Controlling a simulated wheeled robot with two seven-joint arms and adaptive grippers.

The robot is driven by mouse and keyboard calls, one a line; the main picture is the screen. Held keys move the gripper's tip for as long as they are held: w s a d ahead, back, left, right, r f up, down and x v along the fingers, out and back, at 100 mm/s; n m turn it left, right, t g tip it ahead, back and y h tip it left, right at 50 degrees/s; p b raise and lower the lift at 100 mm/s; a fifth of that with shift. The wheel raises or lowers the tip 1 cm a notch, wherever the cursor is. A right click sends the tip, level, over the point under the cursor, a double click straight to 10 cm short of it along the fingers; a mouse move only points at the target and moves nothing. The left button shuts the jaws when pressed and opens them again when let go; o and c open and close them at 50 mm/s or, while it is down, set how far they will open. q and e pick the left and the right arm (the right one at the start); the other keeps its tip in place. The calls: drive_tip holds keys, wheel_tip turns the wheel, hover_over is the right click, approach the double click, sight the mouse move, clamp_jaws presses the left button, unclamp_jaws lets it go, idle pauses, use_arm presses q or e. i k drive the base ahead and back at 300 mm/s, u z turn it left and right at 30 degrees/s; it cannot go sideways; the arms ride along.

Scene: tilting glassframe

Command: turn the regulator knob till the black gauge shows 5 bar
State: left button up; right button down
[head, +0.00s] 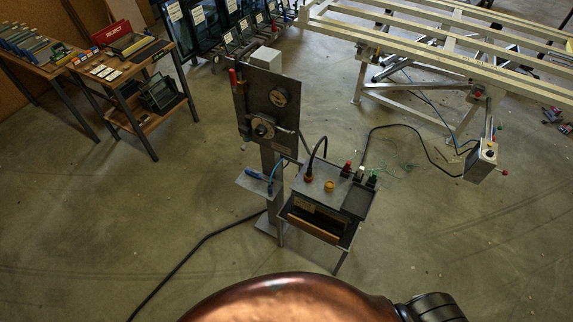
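A dark upright panel (243,106) stands on a grey post near the middle of the head view. No scale, needle or pressure reading can be made out at this size. Neither of my grippers is in view; only my copper-coloured body and a black part of me show at the bottom edge.
A control box (325,186) with coloured buttons stands right of the post. A small shelf (262,184) with a blue-handled tool sticks out below the panel. A black cable (193,250) lies on the floor. Benches are back left, a pale frame table (440,62) back right.

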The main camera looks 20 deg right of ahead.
sight(260, 130)
drive_tip(key=u, duration=1.6)
drive_tip(key=i, duration=2.35)
drive_tip(key=z, duration=2.7)
